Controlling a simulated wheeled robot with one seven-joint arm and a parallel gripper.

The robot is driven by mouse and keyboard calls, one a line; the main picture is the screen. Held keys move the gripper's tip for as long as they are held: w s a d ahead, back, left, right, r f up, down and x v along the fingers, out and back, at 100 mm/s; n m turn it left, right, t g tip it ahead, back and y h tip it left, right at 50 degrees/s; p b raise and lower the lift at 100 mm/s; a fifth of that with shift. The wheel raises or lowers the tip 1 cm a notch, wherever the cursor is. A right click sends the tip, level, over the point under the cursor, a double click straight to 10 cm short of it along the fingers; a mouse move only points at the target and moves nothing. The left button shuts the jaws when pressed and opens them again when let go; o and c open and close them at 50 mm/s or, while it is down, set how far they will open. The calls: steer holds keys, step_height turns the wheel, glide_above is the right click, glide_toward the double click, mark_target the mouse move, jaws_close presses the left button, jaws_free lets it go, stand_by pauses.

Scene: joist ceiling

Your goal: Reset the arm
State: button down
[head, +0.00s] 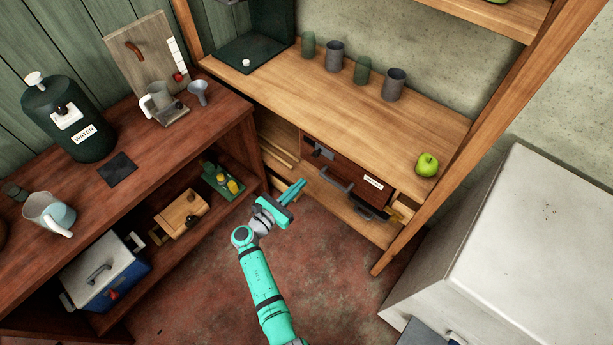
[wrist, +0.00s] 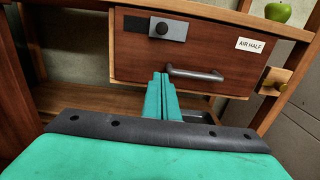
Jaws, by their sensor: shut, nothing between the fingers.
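My arm reaches up from the bottom of the head view, and my teal gripper (head: 293,189) is in front of the wooden shelf unit. Its two fingers are together with nothing between them, as the wrist view also shows (wrist: 161,86). Ahead of the fingers is a brown drawer (wrist: 135,60) with a grey bar handle (wrist: 195,75) and a label reading "AIR HALF" (wrist: 251,45). In the wrist view the fingertips overlap the drawer's lower front, left of the handle. I cannot tell whether they touch it.
A green apple (head: 427,164) and several cups stand on the shelf top (head: 345,120). A dark red bench (head: 170,150) with a water dispenser (head: 65,120) is at left. A large pale box (head: 530,240) is at right. Open floor (head: 200,300) lies around my arm.

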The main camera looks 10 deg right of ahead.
steer(key=v, duration=0.4)
steer(key=shift+w+a, duration=0.1)
steer(key=shift+a, duration=0.2)
